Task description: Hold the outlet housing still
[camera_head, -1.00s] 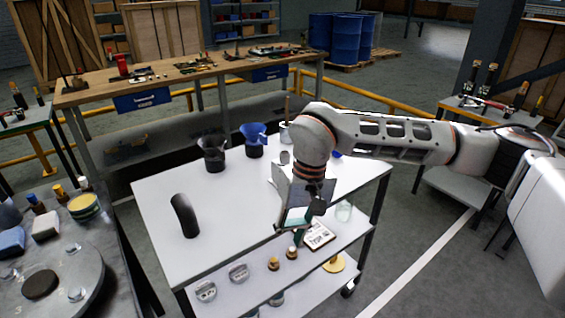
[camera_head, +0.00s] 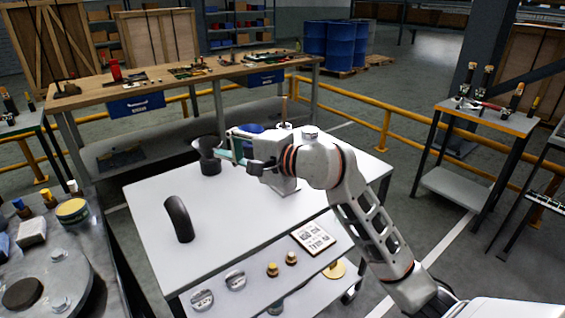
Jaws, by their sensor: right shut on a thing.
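My right gripper (camera_head: 226,150) is at the far side of the white cart top, beside a dark cup (camera_head: 209,160). It is shut on a small teal-grey piece (camera_head: 236,148), too small to identify. My right arm comes in from the lower right and hides part of the cart top. A round grey metal housing (camera_head: 62,262) with bolts and a dark central opening sits on the bench at the lower left. It may be the outlet housing; I cannot tell for sure. No gripper touches it. My left gripper is not in view.
The white cart top (camera_head: 240,225) holds a black curved hose (camera_head: 179,219) and a partly hidden blue container (camera_head: 251,129). Its lower shelf has brass fittings, metal clamps and a printed card (camera_head: 313,238). The cart's front middle is clear. A long workbench (camera_head: 180,82) stands behind.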

